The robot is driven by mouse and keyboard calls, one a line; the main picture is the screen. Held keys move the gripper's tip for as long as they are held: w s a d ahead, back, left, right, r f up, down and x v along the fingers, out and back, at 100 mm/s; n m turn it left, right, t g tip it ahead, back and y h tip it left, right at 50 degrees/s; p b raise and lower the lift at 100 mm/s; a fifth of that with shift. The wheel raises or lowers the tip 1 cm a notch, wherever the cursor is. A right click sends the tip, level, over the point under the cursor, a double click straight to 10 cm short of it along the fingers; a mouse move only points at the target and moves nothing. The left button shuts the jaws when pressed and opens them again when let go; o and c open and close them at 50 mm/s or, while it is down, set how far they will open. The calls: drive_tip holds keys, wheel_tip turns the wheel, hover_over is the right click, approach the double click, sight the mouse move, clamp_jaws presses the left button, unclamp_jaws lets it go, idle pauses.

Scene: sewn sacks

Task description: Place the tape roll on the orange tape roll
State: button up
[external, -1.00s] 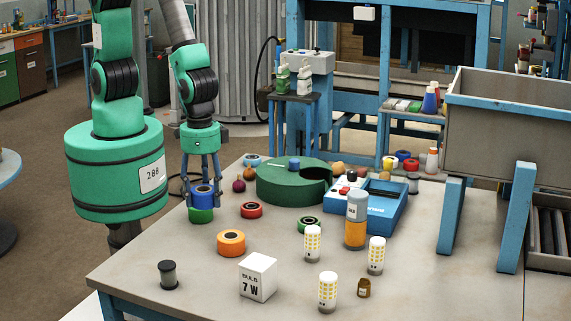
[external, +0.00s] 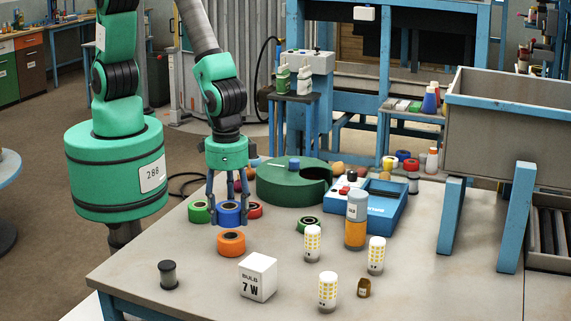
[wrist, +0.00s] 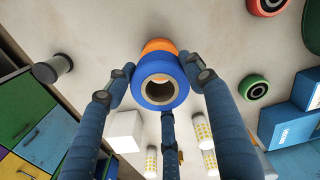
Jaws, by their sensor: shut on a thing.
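My gripper (external: 228,212) is shut on a blue tape roll (external: 229,213), its fingers around the outside. The orange tape roll (external: 231,243) lies flat on the table just in front of and below the blue one in the external view. In the wrist view the blue roll (wrist: 161,95) sits between the fingers with its hole showing, and it covers much of the orange roll (wrist: 158,46), whose top edge sticks out. The blue roll appears to be held above the table; whether it touches the orange roll cannot be told.
A green tape roll (external: 199,212) and a red one (external: 255,210) lie close to my gripper. A black spool (external: 168,275), a white bulb box (external: 258,278) and several bulbs stand nearer the front.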

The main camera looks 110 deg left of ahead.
sight(230, 224)
drive_tip(key=shift+f, duration=1.75)
drive_tip(key=shift+f, duration=0.15)
drive_tip(key=o, duration=1.1)
drive_tip(key=shift+o, duration=0.2)
wheel_tip(230, 224, up, 12)
drive_tip(key=shift+r, duration=0.2)
